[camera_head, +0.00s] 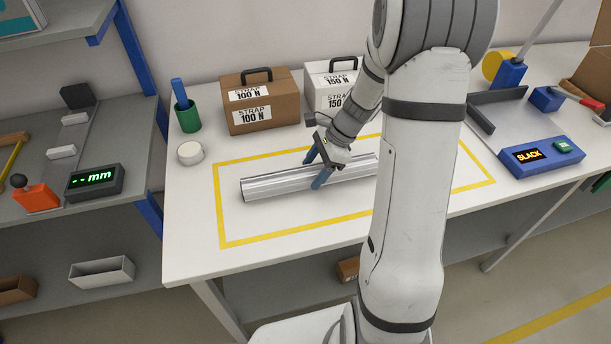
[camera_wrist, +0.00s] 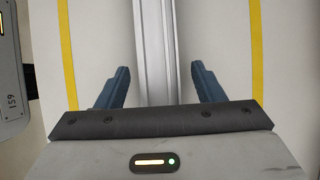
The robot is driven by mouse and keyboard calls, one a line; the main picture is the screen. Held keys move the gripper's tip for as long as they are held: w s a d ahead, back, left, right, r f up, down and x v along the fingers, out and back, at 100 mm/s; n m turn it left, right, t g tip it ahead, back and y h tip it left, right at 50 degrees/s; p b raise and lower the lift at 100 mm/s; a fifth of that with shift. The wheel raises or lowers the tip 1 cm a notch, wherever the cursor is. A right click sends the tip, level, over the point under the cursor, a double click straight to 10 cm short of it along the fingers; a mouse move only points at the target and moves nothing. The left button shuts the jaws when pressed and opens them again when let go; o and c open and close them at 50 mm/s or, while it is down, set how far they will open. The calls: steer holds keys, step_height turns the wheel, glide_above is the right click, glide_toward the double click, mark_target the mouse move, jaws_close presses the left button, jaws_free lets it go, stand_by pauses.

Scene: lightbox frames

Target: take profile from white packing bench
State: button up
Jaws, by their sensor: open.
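A silver metal profile (camera_head: 275,184) lies on the white packing bench (camera_head: 190,235), inside a yellow taped outline. Its right part is hidden behind my arm in the head view. In the wrist view the profile (camera_wrist: 154,50) runs up the picture between my fingers. My gripper (camera_head: 313,170) is open, with its blue fingers on either side of the profile. In the wrist view both fingertips of my gripper (camera_wrist: 161,77) show clear gaps to the profile. I cannot tell exactly how low the fingertips are.
A brown strap box (camera_head: 259,118) and a white strap box (camera_head: 322,72) stand behind the profile. A green cup (camera_head: 188,118) and a white roll (camera_head: 190,153) are at the left. A blue device reading SLACK (camera_head: 540,158) is at the right. A grey shelf (camera_head: 105,212) stands left.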

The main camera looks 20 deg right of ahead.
steer(key=shift+x, duration=0.75)
steer(key=shift+c, duration=0.3)
steer(key=c, duration=1.2)
